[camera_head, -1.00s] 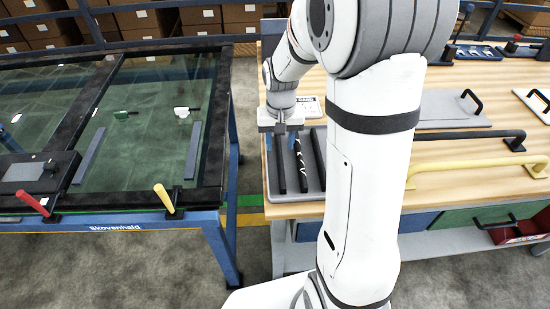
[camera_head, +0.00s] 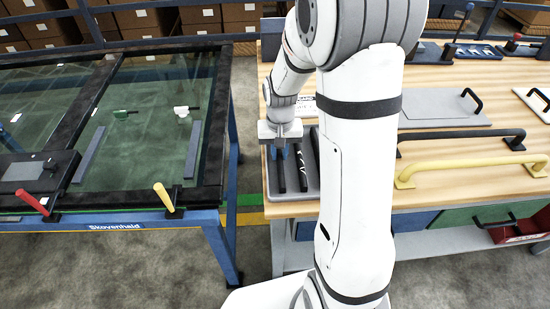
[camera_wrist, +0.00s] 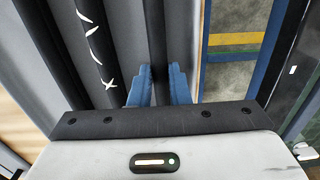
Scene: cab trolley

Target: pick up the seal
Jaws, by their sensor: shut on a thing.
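Several long dark strips lie side by side in a grey tray (camera_head: 292,195) at the left end of the wooden bench. My gripper (camera_head: 280,153) is low over the tray, its blue fingers close together. In the wrist view my gripper (camera_wrist: 158,76) is shut on a plain black strip, which I take to be the seal (camera_wrist: 157,38). The seal also shows in the head view (camera_head: 280,180) and appears still down in the tray. A black strip with white marks (camera_wrist: 95,42) lies just left of it in the wrist view. The fingers hide part of the seal.
A glass-topped blue frame (camera_head: 215,215) with red (camera_head: 32,202) and yellow (camera_head: 164,197) handles stands to the left, across a floor gap. Black (camera_head: 460,134) and yellow (camera_head: 470,168) bars and a grey plate (camera_head: 440,110) lie to the right on the bench.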

